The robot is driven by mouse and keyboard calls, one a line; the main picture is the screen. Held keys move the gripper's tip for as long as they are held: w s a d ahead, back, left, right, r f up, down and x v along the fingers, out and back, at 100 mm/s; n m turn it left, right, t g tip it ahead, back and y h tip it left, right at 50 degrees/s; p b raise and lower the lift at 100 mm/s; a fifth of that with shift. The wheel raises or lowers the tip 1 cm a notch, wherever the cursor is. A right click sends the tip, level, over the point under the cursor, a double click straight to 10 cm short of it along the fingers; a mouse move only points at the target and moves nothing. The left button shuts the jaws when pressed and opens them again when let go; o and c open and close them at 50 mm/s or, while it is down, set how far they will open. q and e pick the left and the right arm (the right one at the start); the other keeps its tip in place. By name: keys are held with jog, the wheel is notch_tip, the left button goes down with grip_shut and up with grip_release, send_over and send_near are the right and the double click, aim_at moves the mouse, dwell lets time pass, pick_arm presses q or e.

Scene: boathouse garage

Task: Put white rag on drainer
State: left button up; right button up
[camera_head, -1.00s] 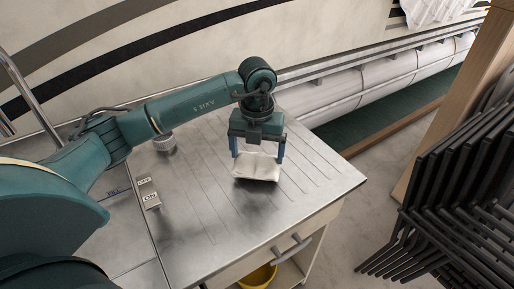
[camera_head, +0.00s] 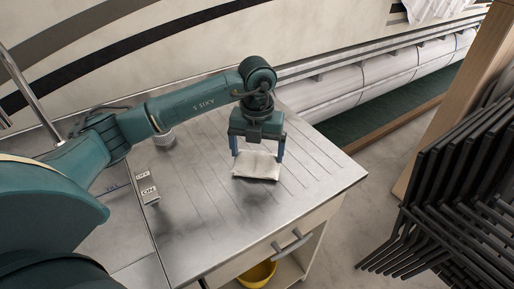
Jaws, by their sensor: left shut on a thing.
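The white rag (camera_head: 257,166) is a small folded cloth at the middle of the drainer (camera_head: 215,225), a ridged steel surface. My left gripper (camera_head: 258,153) points down over the drainer with its two blue fingers at either side of the rag. It is shut on the rag. The rag is at or just above the steel; I cannot tell whether it touches. My right gripper is not in view.
A small block marked ON and OFF (camera_head: 148,191) and a round metal piece (camera_head: 163,139) stand left of the rag. Stacked black chairs (camera_head: 450,190) and a wooden post (camera_head: 455,90) are at the right. A yellow bucket (camera_head: 257,275) sits below. The drainer's front is clear.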

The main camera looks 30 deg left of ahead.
pick_arm(q)
jog(key=shift+f, duration=0.3)
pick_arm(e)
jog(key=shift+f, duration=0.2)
pick_arm(q)
jog(key=o, duration=0.6)
notch_tip(320, 180, up, 13)
jog(key=shift+r+b, duration=0.15)
jog(key=shift+b, duration=0.35)
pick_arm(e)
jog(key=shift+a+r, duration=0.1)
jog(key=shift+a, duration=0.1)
